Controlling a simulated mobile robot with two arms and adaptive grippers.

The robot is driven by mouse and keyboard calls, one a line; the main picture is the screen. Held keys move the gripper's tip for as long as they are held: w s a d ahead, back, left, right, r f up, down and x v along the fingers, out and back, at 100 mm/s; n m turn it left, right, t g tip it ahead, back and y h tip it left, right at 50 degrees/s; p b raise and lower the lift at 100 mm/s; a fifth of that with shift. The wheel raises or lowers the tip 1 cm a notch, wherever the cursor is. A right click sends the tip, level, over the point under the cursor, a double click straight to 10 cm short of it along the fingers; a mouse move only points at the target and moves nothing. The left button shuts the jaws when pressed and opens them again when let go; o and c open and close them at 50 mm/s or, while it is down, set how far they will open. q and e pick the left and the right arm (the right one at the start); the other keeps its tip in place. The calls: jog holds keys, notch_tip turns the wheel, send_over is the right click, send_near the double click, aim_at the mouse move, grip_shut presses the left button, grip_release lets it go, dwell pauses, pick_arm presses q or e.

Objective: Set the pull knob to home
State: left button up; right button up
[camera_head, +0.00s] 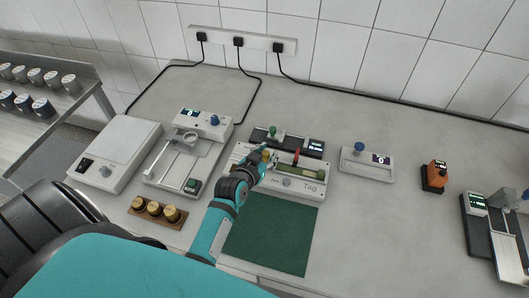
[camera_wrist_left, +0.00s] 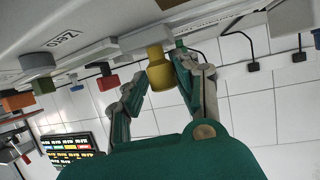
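The pull knob (camera_wrist_left: 158,70) is a yellow cylinder in the left wrist view, which shows the scene tilted and upside down. It sits on a light grey part of the white device marked "Tag" (camera_head: 328,188). My left gripper (camera_wrist_left: 160,68) has one finger on each side of the knob, and both fingertips appear to touch it. In the head view my left gripper (camera_head: 267,157) is at the device's left end and largely covers the knob. My right gripper is not in view.
A red lever (camera_head: 296,157) stands on the device. A dark box with a green knob (camera_head: 273,131) is just behind. A green mat (camera_head: 270,235) lies in front. A white unit with a blue knob (camera_head: 367,163) and an orange item (camera_head: 434,176) stand right.

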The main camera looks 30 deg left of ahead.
pick_arm(q)
jog(key=shift+o, duration=1.2)
jog(key=shift+d, duration=0.2)
jog(key=shift+o, duration=0.8)
jog(key=shift+a, duration=0.15)
jog(key=v, duration=1.2)
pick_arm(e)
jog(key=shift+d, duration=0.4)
pick_arm(q)
jog(key=shift+f, duration=0.1)
